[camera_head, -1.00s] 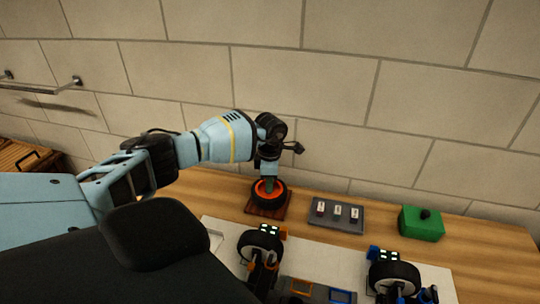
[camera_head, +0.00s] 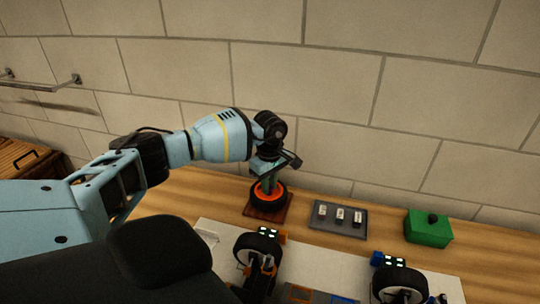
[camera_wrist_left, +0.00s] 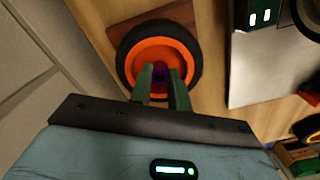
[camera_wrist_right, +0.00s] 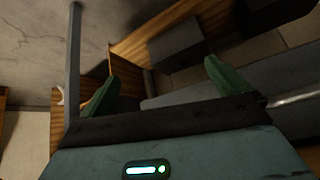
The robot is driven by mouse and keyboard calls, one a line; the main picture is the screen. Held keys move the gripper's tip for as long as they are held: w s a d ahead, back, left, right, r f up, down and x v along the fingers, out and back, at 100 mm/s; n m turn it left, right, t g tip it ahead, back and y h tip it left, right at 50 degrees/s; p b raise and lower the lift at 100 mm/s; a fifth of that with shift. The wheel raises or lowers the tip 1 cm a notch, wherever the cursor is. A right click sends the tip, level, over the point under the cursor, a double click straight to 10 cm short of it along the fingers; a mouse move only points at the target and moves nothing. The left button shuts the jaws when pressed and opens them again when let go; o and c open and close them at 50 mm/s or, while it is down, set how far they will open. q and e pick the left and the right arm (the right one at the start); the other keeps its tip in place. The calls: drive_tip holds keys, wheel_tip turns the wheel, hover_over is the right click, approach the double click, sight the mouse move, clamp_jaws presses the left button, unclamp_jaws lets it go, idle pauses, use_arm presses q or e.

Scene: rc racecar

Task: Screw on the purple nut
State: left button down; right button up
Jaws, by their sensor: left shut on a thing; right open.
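How far the nut is threaded is hidden. My right gripper (camera_wrist_right: 160,86) is open and empty, away from the wheel; it is outside the head view.
A grey tray (camera_head: 347,229) with several small switch-like pieces stands right of the wheel. A green box (camera_head: 428,229) is further right. A white mat (camera_head: 330,268) in front bears car parts with black wheels. The tiled wall (camera_head: 300,75) stands close behind the table (camera_head: 480,258).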

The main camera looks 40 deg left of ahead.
use_arm(q)
drive_tip(key=c, duration=1.7)
unclamp_jaws()
drive_tip(key=shift+w+a+f, duration=0.1)
drive_tip(key=shift+w+a, duration=0.05)
drive_tip(key=shift+w, duration=0.05)
drive_tip(key=o, duration=0.4)
drive_tip(key=shift+w+a+f, duration=0.1)
drive_tip(key=shift+w+f, duration=0.1)
drive_tip(key=shift+w, duration=0.1)
drive_tip(key=shift+o, duration=0.3)
drive_tip(key=shift+s+r, duration=0.1)
wheel_tip(320, 180, up, 8)
drive_tip(key=shift+f, duration=0.15)
drive_tip(key=shift+s+f, duration=0.1)
drive_tip(key=shift+s, duration=0.05)
